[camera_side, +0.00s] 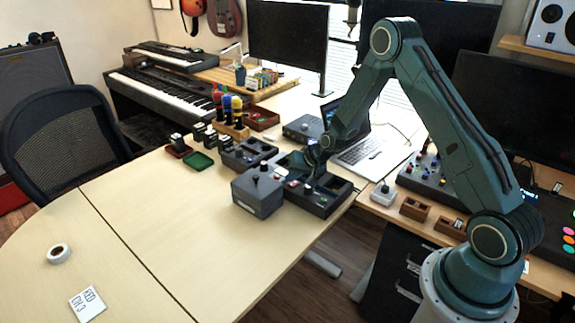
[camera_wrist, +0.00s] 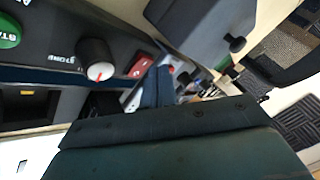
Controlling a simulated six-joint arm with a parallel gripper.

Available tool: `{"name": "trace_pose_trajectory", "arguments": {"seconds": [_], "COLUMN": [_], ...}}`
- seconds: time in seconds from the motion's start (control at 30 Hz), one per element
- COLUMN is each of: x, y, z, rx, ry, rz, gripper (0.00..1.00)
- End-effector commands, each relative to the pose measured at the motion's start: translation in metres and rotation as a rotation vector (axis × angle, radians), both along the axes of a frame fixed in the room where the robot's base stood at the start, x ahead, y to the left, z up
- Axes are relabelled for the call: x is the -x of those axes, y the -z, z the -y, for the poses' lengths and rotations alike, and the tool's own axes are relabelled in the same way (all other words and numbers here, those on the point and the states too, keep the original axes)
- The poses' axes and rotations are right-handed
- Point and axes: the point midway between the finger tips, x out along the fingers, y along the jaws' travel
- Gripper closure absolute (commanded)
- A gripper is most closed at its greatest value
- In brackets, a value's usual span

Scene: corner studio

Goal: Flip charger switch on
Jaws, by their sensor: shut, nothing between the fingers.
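The charger (camera_side: 335,205) is a dark unit with open bays on the table, below my gripper. I cannot tell which way the switch is set. My gripper (camera_side: 309,180) is shut and empty, low over the charger. In the wrist view its blue-grey fingertips (camera_wrist: 160,74) show just right of the red switch; I cannot tell whether they touch it.
A grey box (camera_side: 258,192) with a black knob stands close left of the charger. Another dark bay unit (camera_side: 247,153) sits behind it, and a laptop (camera_side: 362,152) lies to the right. The table's front left is mostly clear, with a tape roll (camera_side: 59,253) and a label card (camera_side: 87,304).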

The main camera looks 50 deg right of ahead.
Motion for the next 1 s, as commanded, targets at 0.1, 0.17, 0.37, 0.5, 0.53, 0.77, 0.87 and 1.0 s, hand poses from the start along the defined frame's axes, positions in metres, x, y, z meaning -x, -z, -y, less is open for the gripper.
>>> {"name": "trace_pose_trajectory", "arguments": {"seconds": [0.1,0.17,0.37,0.5,0.53,0.77,0.87,1.0], "x": [0.0,-0.0001,0.0,0.0,0.0001,0.0001,0.0001,0.0], "y": [0.0033,0.0042,0.0046,0.0047,0.0047,0.0062,0.0071,0.0082], "z": [-0.0001,-0.0002,-0.0002,-0.0003,-0.0002,-0.0003,-0.0003,-0.0003], "rx": [0.0,0.0,0.0,0.0,0.0,0.0,0.0,0.0], "ry": [0.0,0.0,0.0,0.0,0.0,0.0,0.0,0.0], "rz": [0.0,-0.001,-0.001,-0.001,-0.001,-0.001,-0.001,-0.001], "gripper": [1.0,1.0,1.0,1.0,1.0,1.0,1.0,1.0]}}
